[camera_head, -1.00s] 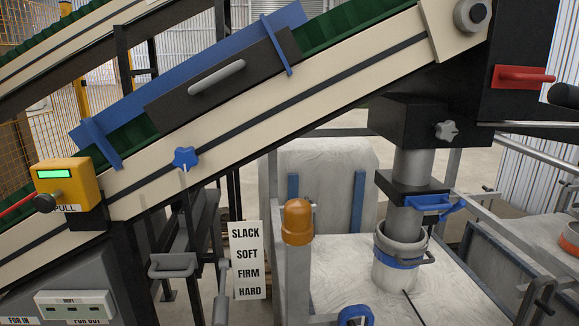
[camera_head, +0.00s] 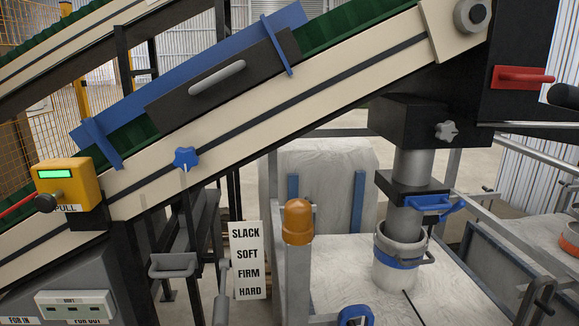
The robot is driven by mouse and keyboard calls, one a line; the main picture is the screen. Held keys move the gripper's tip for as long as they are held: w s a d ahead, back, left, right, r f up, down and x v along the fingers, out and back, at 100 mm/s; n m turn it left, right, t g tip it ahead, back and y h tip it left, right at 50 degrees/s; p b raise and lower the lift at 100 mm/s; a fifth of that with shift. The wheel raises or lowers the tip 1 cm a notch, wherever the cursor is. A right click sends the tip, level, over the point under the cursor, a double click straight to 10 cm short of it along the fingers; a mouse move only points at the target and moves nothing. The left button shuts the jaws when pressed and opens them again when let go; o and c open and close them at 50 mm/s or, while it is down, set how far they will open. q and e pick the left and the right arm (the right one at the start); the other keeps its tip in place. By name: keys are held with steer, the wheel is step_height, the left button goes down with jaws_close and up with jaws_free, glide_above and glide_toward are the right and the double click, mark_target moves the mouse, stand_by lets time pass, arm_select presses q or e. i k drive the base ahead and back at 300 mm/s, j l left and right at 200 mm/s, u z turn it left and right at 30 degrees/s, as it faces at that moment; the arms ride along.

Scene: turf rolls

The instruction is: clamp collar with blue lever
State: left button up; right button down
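The clamp collar (camera_head: 392,186) is a black block around the grey vertical tube (camera_head: 411,165), under the black head at the upper end of the conveyor. Its blue lever (camera_head: 436,205) sticks out to the right of the collar, roughly level. Neither of my grippers is in view.
The inclined cream conveyor (camera_head: 270,115) crosses the upper view. An orange-capped post (camera_head: 298,222) stands left of the tube. A red handle (camera_head: 523,77) and grey star knob (camera_head: 446,131) sit above the collar. A metal rail frame (camera_head: 535,290) lies at right.

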mark_target(461, 204)
steer(key=l+u, duration=0.15)
steer(key=l, duration=0.5)
steer(key=k+l+u, duration=0.1)
steer(key=l, duration=0.6)
steer(key=k+l+u, duration=0.15)
steer(key=l, duration=0.5)
steer(key=k+l+u, duration=0.15)
steer(key=l, duration=0.5)
steer(key=k+l+u, duration=0.1)
steer(key=l, duration=0.55)
steer(key=k+l+u, duration=0.15)
steer(key=l, duration=0.45)
steer(key=k+l+u, duration=0.15)
steer(key=k+l, duration=0.15)
steer(key=l, duration=0.3)
steer(key=k+l+u, duration=0.1)
steer(key=k+l, duration=0.2)
steer(key=l, duration=0.25)
